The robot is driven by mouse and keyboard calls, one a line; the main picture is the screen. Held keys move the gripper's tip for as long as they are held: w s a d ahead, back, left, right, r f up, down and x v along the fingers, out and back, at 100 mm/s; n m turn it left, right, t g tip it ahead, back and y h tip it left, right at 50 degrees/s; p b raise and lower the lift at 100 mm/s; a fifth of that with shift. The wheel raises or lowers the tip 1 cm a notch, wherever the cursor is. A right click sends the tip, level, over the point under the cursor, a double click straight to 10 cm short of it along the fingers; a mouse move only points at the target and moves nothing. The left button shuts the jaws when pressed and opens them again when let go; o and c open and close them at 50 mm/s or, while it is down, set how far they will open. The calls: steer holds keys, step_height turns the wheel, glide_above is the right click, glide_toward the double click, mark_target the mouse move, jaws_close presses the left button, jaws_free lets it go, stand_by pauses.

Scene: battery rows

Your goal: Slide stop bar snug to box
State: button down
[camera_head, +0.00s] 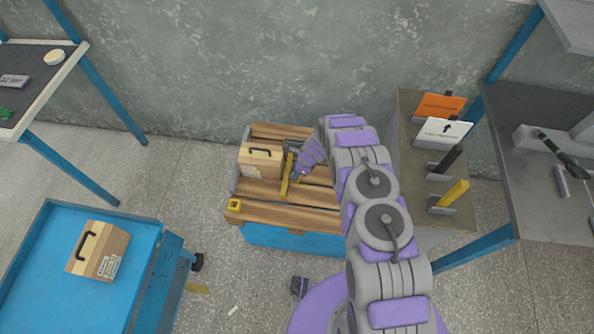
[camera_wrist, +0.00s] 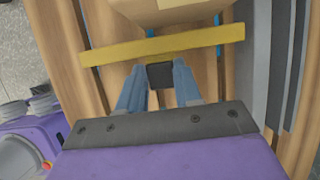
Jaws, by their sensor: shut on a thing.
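The yellow stop bar (camera_head: 286,179) lies across the wooden slats of a low pallet, just right of a tan box (camera_head: 261,160) with a dark handle. In the wrist view the bar (camera_wrist: 195,42) runs across the top, slightly tilted, with the box (camera_wrist: 165,12) right behind it. A narrow gap seems to show between them, but I cannot tell whether they touch somewhere. My gripper (camera_wrist: 159,72) is shut on the black grip block (camera_wrist: 160,76) of the bar. In the head view my gripper (camera_head: 297,168) is at the bar's right side, partly hidden by my arm.
The pallet (camera_head: 270,217) has a blue base and a small yellow square fitting (camera_head: 235,205) at its front left corner. A blue cart (camera_head: 40,285) with another handled box (camera_head: 98,250) stands at left. A grey stand (camera_head: 411,140) with signs and tools is at right.

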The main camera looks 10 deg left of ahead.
steer(key=c, duration=0.8)
jaws_free()
steer(key=shift+o, duration=0.2)
steer(key=p+v, duration=0.3)
steer(key=v, duration=1.4)
steer(key=shift+d+p, duration=0.15)
steer(key=shift+p, duration=0.15)
steer(key=shift+w, duration=0.1)
steer(key=s+d+r+n, duration=0.25)
steer(key=s+r, duration=0.25)
steer(key=r, duration=0.5)
steer(key=s+d+r+n+g, duration=0.1)
steer(key=s+r+n, duration=0.3)
steer(key=r, duration=0.6)
steer(key=s+d+r+n, duration=0.25)
steer(key=s+r, duration=0.25)
steer(key=r, duration=0.5)
steer(key=s+d+r+n+h, duration=0.1)
steer(key=s+d+r+n, duration=0.2)
steer(key=s, duration=0.6)
steer(key=s+d+r+n+h, duration=0.2)
steer(key=s+d+r+n, duration=0.1)
steer(key=s, duration=0.7)
steer(key=s+d+r+n+h, duration=0.1)
steer(key=s+d+r+n, duration=0.2)
steer(key=s, duration=0.6)
steer(key=d+r, duration=0.2)
steer(key=shift+s+d+g, duration=0.15)
steer(key=shift+d+g, duration=0.1)
steer(key=shift+g, duration=0.15)
